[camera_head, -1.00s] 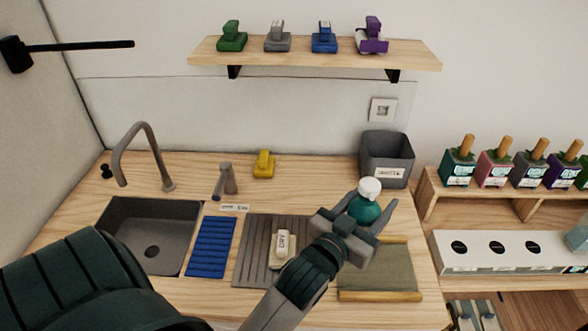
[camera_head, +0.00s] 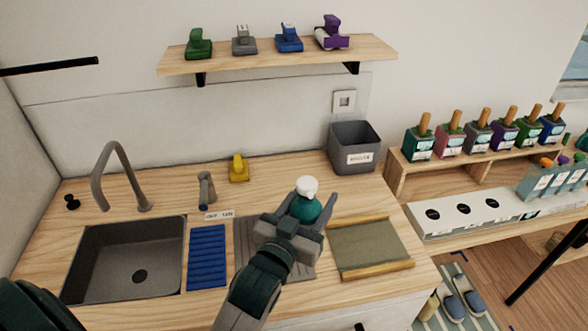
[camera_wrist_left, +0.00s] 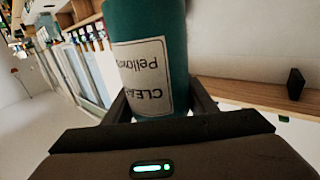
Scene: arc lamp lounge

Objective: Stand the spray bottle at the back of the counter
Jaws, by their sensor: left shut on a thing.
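The spray bottle (camera_head: 306,208) is a teal bottle with a white top. In the left wrist view the bottle's teal body (camera_wrist_left: 185,45) fills the space between the fingers. Its white label reads upside down there. The back of the counter runs along the wall, beyond the gripper. My right gripper is not in view.
A yellow object (camera_head: 239,168) and a grey bin (camera_head: 355,159) stand at the counter's back, with bare wood between them. The tap (camera_head: 115,175), sink (camera_head: 125,262), blue mat (camera_head: 207,256) and olive mat (camera_head: 368,248) lie around. A shelf (camera_head: 280,55) hangs above.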

